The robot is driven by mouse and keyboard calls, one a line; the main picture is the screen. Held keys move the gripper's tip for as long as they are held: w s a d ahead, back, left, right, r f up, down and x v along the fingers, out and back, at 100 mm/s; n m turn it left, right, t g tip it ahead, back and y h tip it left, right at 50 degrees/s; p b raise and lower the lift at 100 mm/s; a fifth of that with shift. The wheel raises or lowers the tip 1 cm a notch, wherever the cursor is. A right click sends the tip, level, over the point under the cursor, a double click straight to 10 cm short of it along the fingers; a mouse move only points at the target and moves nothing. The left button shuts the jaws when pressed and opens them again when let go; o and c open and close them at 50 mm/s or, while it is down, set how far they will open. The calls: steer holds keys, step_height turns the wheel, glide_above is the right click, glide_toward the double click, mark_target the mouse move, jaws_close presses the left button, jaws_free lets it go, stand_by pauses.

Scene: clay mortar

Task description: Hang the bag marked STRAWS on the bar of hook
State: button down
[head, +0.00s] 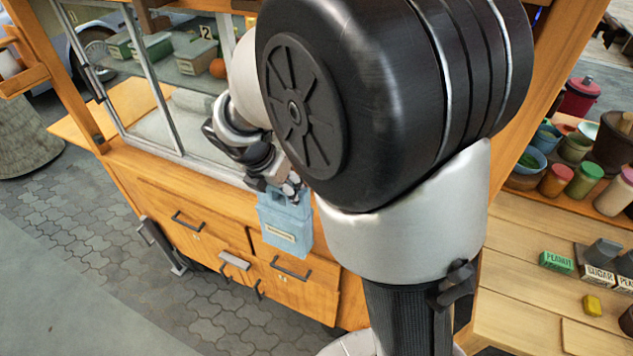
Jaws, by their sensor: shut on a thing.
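A light blue bag (285,222) with a pale label hangs below my gripper (283,186), in front of the wooden cart's drawers. The label's print is too small to read. My gripper is shut on the bag's top edge, and the bag hangs roughly upright, slightly tilted. Small dark hook-like pieces (258,289) show on the cart front below and left of the bag. I cannot tell which one is the hook's bar. My large arm joint covers the middle of the view.
The wooden cart has drawers with dark handles (189,221) and a glass case (160,75) above. A dark bracket (160,245) sticks out at its left corner. A wooden counter (520,290) with jars and small boxes stands at right. Paved ground (75,210) is clear at left.

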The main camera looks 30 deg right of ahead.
steer(key=w+d+f+b, duration=0.3)
steer(key=w+d+b, duration=0.1)
steer(key=w+d, duration=0.6)
steer(key=shift+d, duration=1.9)
steer(key=shift+f, duration=0.1)
steer(key=shift+f, duration=0.1)
steer(key=c, duration=0.6)
jaws_free()
steer(key=shift+f+b, duration=0.2)
steer(key=shift+b, duration=0.65)
